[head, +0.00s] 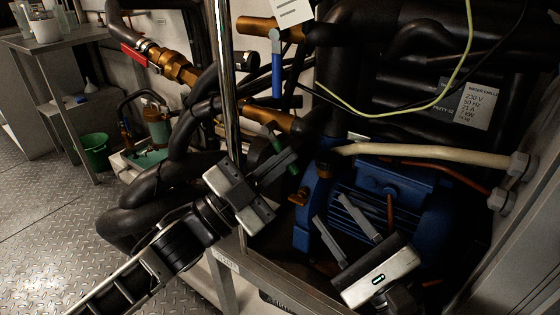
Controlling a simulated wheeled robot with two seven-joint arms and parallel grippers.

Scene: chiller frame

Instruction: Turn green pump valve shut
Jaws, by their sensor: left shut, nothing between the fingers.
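The green pump valve handle (278,143) shows on the copper pipe (270,118) left of the blue pump. It slants down to the right, and the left gripper's fingers hide part of it. My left gripper (287,160) is shut and empty, its fingertips pointing up and right across the handle. I cannot tell whether they touch it. My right gripper (330,210) is open and empty, lower right, in front of the blue pump motor (405,215), its fingers pointing up and left.
A blue-handled valve (277,72) hangs above, and a red-handled valve (135,55) is at upper left. Black insulated pipes (140,190) crowd the left. A vertical metal post (229,90) and a lower frame rail (285,285) stand close to my grippers.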

